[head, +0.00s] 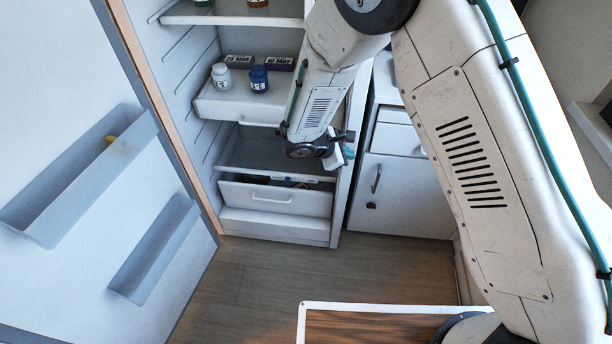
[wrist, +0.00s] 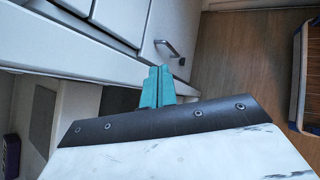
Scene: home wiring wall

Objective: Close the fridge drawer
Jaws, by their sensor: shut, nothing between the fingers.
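The open fridge shows in the head view. Its lower white drawer (head: 275,197) has a pale bar handle, and its front stands a little forward, with some dark contents visible over its top edge. Higher up, a white drawer or tray (head: 215,106) with a handle sticks out, bearing a white jar (head: 222,76), a blue jar (head: 259,79) and two dark boxes (head: 255,63). My gripper (head: 347,154) is at the fridge's right side, above and right of the lower drawer, apart from its handle. Its teal fingers are together and empty in the wrist view (wrist: 158,86).
The fridge door (head: 70,90) stands wide open at left, with two door bins (head: 85,175). A white cabinet (head: 395,190) with a dark handle stands right of the fridge. A white-rimmed wooden surface (head: 365,325) is at the front. Floor (head: 300,268) before the fridge is clear.

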